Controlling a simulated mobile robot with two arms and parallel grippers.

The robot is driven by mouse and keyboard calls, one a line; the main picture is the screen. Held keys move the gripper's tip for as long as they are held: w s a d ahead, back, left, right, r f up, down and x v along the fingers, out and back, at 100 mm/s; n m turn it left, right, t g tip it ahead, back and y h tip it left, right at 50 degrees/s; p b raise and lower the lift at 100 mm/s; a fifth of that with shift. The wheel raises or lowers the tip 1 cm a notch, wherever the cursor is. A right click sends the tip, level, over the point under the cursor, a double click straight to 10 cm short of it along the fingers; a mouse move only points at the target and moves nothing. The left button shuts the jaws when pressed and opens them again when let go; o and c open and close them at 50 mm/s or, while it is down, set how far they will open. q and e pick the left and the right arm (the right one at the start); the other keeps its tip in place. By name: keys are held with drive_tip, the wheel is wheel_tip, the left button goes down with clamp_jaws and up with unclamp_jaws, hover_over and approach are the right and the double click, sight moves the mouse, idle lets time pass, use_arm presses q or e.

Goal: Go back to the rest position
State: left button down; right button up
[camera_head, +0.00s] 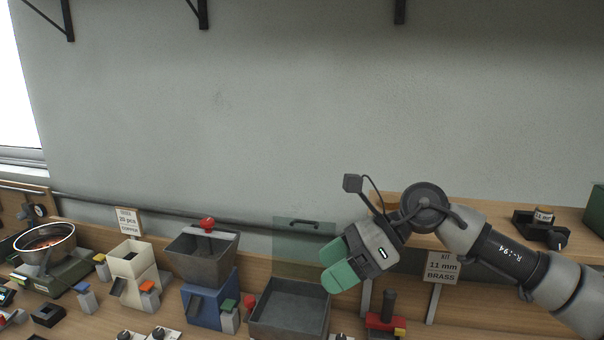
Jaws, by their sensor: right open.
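My right gripper (339,267) hangs in the air at the right of the head view, with green finger pads pointing down and left. It is open, and nothing shows between its fingers. It appears in front of a clear greenish panel with a dark handle and close to the grey tray (262,319) in the picture. My right arm (510,259) comes in from the lower right. My left gripper is not in view.
The wooden bench holds a metal bowl (45,240), a white hopper (131,263), a grey hopper on a blue base (208,297) and a red device (384,324). A raised shelf (487,215) stands behind my right arm.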

drive_tip(key=s+a+m+t+y, duration=0.3)
drive_tip(key=a+m+y, duration=0.5)
drive_tip(key=y, duration=0.1)
drive_tip(key=s+d+f+m+t+h, duration=0.1)
drive_tip(key=d+f+m+t+h, duration=0.65)
drive_tip(key=m, duration=0.95)
drive_tip(key=d+f+m+t+h, duration=0.7)
drive_tip(key=f+m+h, duration=0.15)
drive_tip(key=m, duration=0.85)
drive_tip(key=s+d+f+m+g+h, duration=0.1)
drive_tip(key=s+d+f+m+g, duration=0.3)
drive_tip(key=s, duration=0.4)
drive_tip(key=s+d+f+m+g+h, duration=0.2)
drive_tip(key=s+f+g, duration=0.2)
drive_tip(key=s+f, duration=0.25)
drive_tip(key=s+d+f+m+g+h, duration=0.1)
drive_tip(key=s+d+f+m+g, duration=0.3)
drive_tip(key=s, duration=0.4)
wheel_tip(320, 180, down, 31)
drive_tip(key=s+a+n+g+b, duration=0.1)
drive_tip(key=s+n+g+b, duration=0.1)
drive_tip(key=b, duration=0.1)
drive_tip(key=s+d+f+g+b, duration=0.1)
drive_tip(key=s+d+f, duration=0.1)
drive_tip(key=s+f, duration=1.3)
drive_tip(key=shift+s+d+f+b, duration=0.4)
drive_tip(key=shift+f, duration=0.55)
